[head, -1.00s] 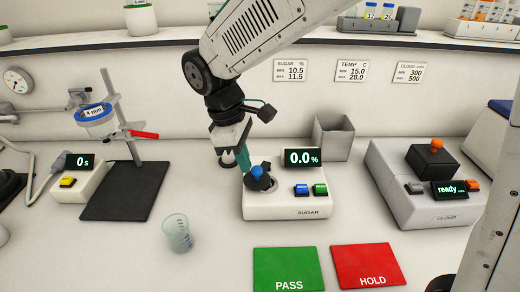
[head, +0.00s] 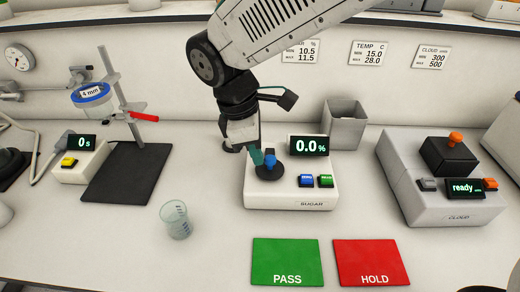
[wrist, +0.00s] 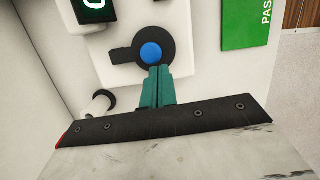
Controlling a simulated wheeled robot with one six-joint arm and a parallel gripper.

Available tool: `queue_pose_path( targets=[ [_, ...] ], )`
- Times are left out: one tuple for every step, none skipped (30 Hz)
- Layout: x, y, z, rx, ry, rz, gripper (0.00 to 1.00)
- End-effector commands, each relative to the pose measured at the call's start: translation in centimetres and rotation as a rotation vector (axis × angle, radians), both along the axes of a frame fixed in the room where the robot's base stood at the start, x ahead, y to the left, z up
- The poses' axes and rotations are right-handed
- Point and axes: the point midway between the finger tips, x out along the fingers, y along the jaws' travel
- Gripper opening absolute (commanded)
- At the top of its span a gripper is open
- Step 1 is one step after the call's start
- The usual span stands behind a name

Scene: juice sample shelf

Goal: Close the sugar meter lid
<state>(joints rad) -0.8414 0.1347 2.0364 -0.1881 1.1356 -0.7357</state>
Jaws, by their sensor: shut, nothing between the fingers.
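The sugar meter (head: 250,200) is a white box on the counter with a screen reading 0.0%, a blue and a green button. Its round black lid (head: 272,176) with a blue knob (head: 270,160) looks flat over the well. In the wrist view the black lid (wrist: 169,42) is a full disc around the blue knob (wrist: 151,53), with a tab on one side. My gripper (head: 257,158) has teal fingers, shut and empty, beside the knob. In the wrist view the fingertips (wrist: 155,70) overlap the lid's edge near the knob; contact is unclear.
A grey open bin (head: 345,128) stands behind the meter. The cloud meter (head: 410,185) is at right and a clear beaker (head: 175,220) at left front. Green PASS (head: 287,258) and red HOLD (head: 370,260) mats lie in front. A ring stand (head: 118,100) is further left.

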Motion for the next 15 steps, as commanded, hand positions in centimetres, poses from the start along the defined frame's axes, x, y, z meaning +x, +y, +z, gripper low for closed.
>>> queue_pose_path(
  targets=[
    [0.0,0.0,0.0,0.000,0.000,0.000,0.00],
    [0.0,0.0,0.0,0.000,0.000,0.000,0.00],
    [0.0,0.0,0.0,0.000,0.000,0.000,0.00],
    [0.0,0.0,0.0,0.000,0.000,0.000,0.00],
    [0.0,0.0,0.0,0.000,0.000,0.000,0.00],
    [0.0,0.0,0.0,0.000,0.000,-0.001,0.00],
    [0.0,0.0,0.0,0.000,0.000,-0.001,0.00],
    [0.0,0.0,0.0,0.000,0.000,-0.001,0.00],
    [0.0,0.1,0.0,0.000,0.000,-0.001,0.00],
    [0.0,0.2,0.0,0.000,0.000,-0.001,0.00],
    [0.0,0.3,0.1,0.000,0.000,-0.002,0.00],
    [0.0,0.7,0.1,0.000,0.000,-0.003,0.00],
    [0.0,1.0,0.2,0.000,0.000,-0.004,0.00],
    [0.0,1.4,0.3,0.001,0.000,-0.005,0.00],
    [-0.1,1.9,0.3,0.000,0.001,-0.006,0.00]
  ],
)
